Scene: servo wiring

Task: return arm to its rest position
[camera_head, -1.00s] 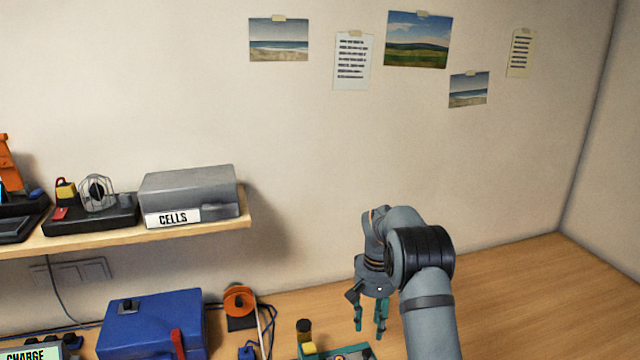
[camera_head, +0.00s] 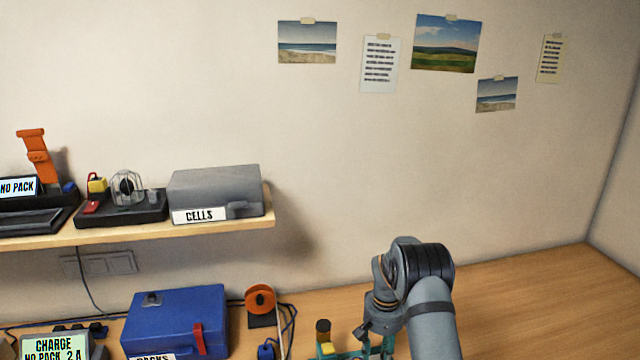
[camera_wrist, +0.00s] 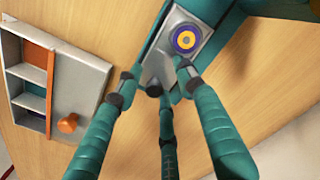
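My arm comes up from the bottom of the head view, with my gripper (camera_head: 376,350) hanging down over the workbench (camera_head: 520,285); its lower part is cut off by the picture edge. In the wrist view, the teal fingers of my gripper (camera_wrist: 155,76) stand apart, with no held object visible between them.
A grey compartment tray (camera_wrist: 84,78) with an orange knob lies left in the wrist view. In the head view, a blue box (camera_head: 180,310) and an orange spool (camera_head: 260,299) stand left of my arm, below a shelf (camera_head: 150,233). The bench at right is clear.

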